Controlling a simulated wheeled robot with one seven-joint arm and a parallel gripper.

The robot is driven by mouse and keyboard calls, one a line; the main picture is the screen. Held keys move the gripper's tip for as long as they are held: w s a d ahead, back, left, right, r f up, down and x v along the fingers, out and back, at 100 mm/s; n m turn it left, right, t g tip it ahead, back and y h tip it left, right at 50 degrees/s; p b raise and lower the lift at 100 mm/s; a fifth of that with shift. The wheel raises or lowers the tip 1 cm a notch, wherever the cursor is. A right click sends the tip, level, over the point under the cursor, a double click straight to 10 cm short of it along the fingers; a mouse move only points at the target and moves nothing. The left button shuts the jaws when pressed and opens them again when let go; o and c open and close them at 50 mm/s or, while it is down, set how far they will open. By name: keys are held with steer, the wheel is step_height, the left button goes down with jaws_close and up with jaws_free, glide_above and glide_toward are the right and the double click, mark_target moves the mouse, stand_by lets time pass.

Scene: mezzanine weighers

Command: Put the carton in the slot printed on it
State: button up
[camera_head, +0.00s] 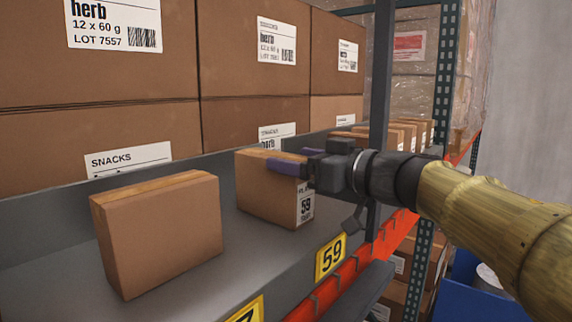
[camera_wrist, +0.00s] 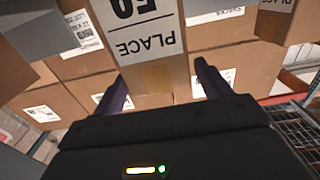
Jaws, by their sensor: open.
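A small brown carton (camera_head: 266,198) stands upright on the grey shelf, behind and slightly left of the yellow 59 sign (camera_head: 331,257). My gripper (camera_head: 298,159) is open at the carton's upper part, with purple fingers. In the wrist view the fingers (camera_wrist: 160,82) lie on either side of the carton's face. Whether they touch it cannot be told.
Another plain carton (camera_head: 160,235) stands to the left on the grey shelf (camera_head: 60,265). Large herb boxes (camera_head: 130,75) fill the back. A dark upright post (camera_head: 380,90) rises close to my gripper, with more small cartons (camera_head: 400,135) beyond. An orange beam (camera_head: 345,285) runs along the front.

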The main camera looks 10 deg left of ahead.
steer(key=b+v, duration=0.3)
steer(key=v, duration=0.5)
steer(key=shift+s+d, duration=0.2)
steer(key=shift+d, duration=0.15)
steer(key=shift+w, duration=0.1)
